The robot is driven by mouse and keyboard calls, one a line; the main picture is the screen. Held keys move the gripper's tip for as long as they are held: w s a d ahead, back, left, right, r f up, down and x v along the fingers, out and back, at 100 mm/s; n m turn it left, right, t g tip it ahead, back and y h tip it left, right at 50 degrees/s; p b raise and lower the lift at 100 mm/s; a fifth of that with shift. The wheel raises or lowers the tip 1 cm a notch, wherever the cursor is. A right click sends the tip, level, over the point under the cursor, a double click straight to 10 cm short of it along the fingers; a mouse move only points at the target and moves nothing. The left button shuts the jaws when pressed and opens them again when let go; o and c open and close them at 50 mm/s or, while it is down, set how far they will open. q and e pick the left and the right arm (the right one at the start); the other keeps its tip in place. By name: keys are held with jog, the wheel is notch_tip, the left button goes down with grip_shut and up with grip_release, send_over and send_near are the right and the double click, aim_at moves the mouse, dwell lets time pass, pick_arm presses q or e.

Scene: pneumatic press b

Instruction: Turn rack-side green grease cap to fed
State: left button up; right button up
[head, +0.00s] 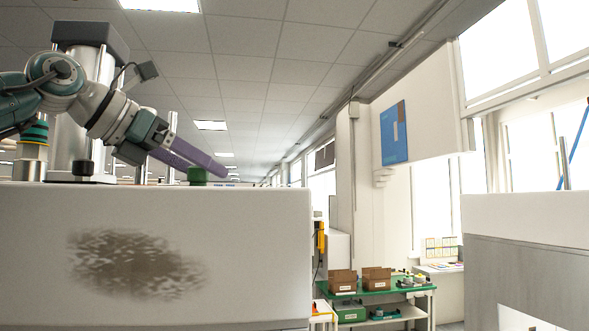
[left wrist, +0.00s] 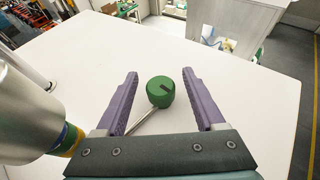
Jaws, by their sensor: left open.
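The green grease cap (head: 197,176) stands on the top of a white machine housing (head: 190,255) in the head view. In the left wrist view the open gripper (left wrist: 160,73) has one finger on each side of the cap, with a visible gap on both sides. I cannot tell the exact height of the fingertips against the cap. My right gripper is not in view.
A metal cylinder (left wrist: 28,112) with coloured bands stands left of my gripper in the wrist view. A thin metal rod (left wrist: 143,122) lies or stands near the cap. The housing top around the cap is mostly clear. A green workbench (head: 385,291) with cardboard boxes is farther back.

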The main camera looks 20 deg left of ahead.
pick_arm(q)
jog(key=shift+f+b+v, duration=0.15)
jog(key=shift+b+v, duration=0.8)
jog(key=shift+b, duration=0.05)
jog(key=shift+f+b+v, duration=0.1)
jog(key=shift+b+v, duration=0.8)
jog(key=shift+b, duration=0.05)
jog(key=b+v, duration=0.2)
jog(key=v, duration=0.4)
jog(key=shift+w+r, duration=0.15)
jog(key=shift+r, duration=0.05)
jog(key=shift+s+r, duration=0.2)
